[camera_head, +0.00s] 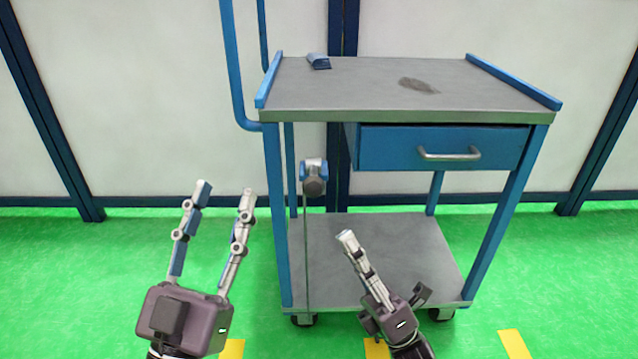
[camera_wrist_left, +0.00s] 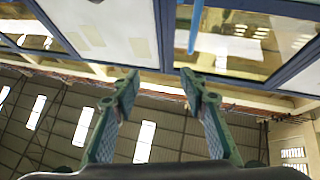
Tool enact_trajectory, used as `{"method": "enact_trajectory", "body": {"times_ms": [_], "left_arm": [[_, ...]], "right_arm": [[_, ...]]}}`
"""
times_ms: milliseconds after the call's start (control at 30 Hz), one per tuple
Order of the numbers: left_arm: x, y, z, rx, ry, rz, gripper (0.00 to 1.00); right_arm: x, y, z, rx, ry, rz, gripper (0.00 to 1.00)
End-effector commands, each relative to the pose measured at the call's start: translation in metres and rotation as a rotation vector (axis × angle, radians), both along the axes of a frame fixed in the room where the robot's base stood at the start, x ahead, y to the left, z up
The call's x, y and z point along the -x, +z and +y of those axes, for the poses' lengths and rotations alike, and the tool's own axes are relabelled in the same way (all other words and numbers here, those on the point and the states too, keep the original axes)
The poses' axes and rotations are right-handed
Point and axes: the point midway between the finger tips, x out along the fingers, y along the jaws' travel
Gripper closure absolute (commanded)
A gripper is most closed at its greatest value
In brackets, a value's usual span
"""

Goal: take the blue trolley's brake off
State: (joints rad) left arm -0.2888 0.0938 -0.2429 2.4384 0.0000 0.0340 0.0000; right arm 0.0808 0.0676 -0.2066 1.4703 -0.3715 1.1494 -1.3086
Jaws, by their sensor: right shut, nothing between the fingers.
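The blue trolley (camera_head: 400,117) stands ahead, with a grey top, a drawer and a lower shelf (camera_head: 400,255). A grey and blue knob-like part (camera_head: 314,178) sits at its left front, on top of a thin vertical rod that runs down towards the front left caster (camera_head: 303,320). I cannot tell whether this is the brake or how it is set. My left gripper (camera_head: 226,191) is open and empty, left of the trolley; its spread fingers also show in the left wrist view (camera_wrist_left: 159,76). My right gripper (camera_head: 347,238) is shut and empty, in front of the lower shelf, below and right of the knob.
The trolley has a blue push handle (camera_head: 236,75) at its left and a drawer pull (camera_head: 449,155) in front. A small blue object (camera_head: 319,61) and a dark patch (camera_head: 418,85) are on its top. White wall panels stand behind. The green floor is clear on both sides.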

Motion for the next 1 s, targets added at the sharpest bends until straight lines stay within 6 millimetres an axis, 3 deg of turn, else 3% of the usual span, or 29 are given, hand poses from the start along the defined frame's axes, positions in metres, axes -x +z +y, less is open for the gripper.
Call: {"method": "enact_trajectory", "body": {"times_ms": [100,200,333,733,1000], "left_arm": [[-0.003,-0.019,0.000,-0.022,0.004,0.128,0.60],[-0.002,-0.035,0.000,-0.032,0.006,0.192,0.60],[-0.002,-0.046,0.001,-0.039,0.007,0.229,0.60],[-0.002,-0.049,0.001,-0.040,0.007,0.234,0.60],[-0.006,-0.061,0.001,-0.057,0.012,0.296,0.60]], "right_arm": [[0.008,-0.035,0.002,0.098,-0.087,0.009,1.00],[0.016,-0.058,0.003,0.151,-0.130,0.005,1.00],[0.022,-0.073,0.004,0.184,-0.154,-0.001,1.00],[0.021,-0.074,0.005,0.187,-0.158,-0.003,1.00],[0.005,-0.044,0.027,0.184,-0.156,-0.007,1.00]]}}
